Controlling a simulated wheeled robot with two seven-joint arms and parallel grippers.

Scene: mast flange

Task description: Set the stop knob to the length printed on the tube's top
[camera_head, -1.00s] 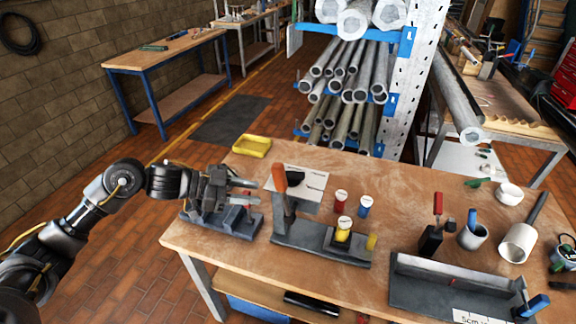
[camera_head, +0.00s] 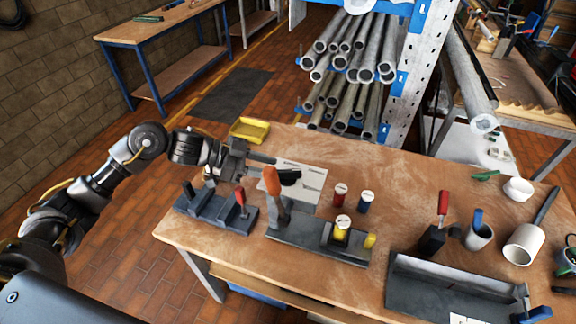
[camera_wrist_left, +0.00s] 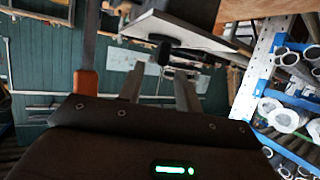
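A black knob (camera_head: 289,177) sits on a white plate (camera_head: 308,187) with dark marks, too small to read, behind the orange-handled clamp. In the left wrist view a black knob (camera_wrist_left: 163,52) shows by a pale plate edge, beyond the fingers. My left gripper (camera_head: 272,167) is just left of the knob, its fingers pointing right. The left wrist view shows the fingers (camera_wrist_left: 158,90) apart with nothing between them. A short yellow tube (camera_head: 342,229) with a pale printed top stands in the grey clamp fixture (camera_head: 290,238); its print is unreadable. My right gripper is not in view.
The orange clamp handle (camera_head: 271,181) stands close to my left fingers.

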